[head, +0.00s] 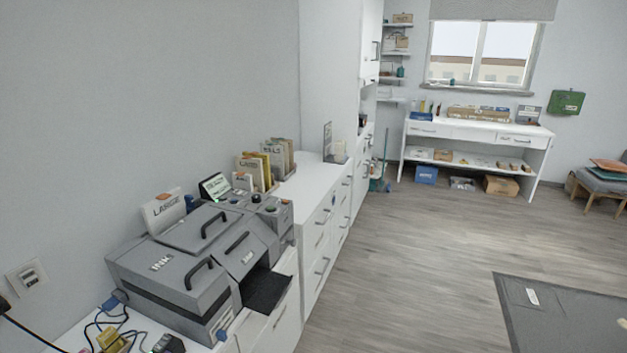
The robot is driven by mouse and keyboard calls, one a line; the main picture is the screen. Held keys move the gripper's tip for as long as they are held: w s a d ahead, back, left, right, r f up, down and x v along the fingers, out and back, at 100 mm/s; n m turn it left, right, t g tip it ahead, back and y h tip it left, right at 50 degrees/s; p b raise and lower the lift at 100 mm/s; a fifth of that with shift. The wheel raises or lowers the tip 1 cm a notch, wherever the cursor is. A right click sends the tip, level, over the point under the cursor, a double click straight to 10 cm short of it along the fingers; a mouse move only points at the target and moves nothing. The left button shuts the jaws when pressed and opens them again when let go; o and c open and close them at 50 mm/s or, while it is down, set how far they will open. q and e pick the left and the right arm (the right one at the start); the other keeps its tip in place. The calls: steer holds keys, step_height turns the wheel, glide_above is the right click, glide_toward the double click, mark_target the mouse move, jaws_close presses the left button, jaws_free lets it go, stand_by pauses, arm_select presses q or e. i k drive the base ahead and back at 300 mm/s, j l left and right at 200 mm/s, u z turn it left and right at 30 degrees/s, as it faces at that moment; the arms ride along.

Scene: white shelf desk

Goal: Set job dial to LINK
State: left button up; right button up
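A grey printer-like machine (190,262) with black handles and an "INK" label stands on the white cabinet at the lower left. A control panel (268,213) with small round knobs is at its back right end. One dark knob (256,198) sits on top of it; I cannot tell whether this is the job dial. Its markings and setting are too small to read. A small tilted screen (214,186) with a greenish display stands beside the panel. Neither of my grippers is in view.
A "LARGE" card (163,211) stands behind the machine, and file holders (252,170) stand beyond it. A black tray (268,291) juts from its front. Cables (100,325) lie at the lower left. The wood floor (400,260) to the right is open, with a dark mat (560,315).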

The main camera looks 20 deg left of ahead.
mark_target(256, 198)
steer(key=i+u, duration=0.15)
steer(key=i, duration=0.3)
steer(key=i+l+u, duration=0.2)
steer(key=i, duration=0.2)
steer(key=i+l+u, duration=0.15)
steer(key=i, duration=0.3)
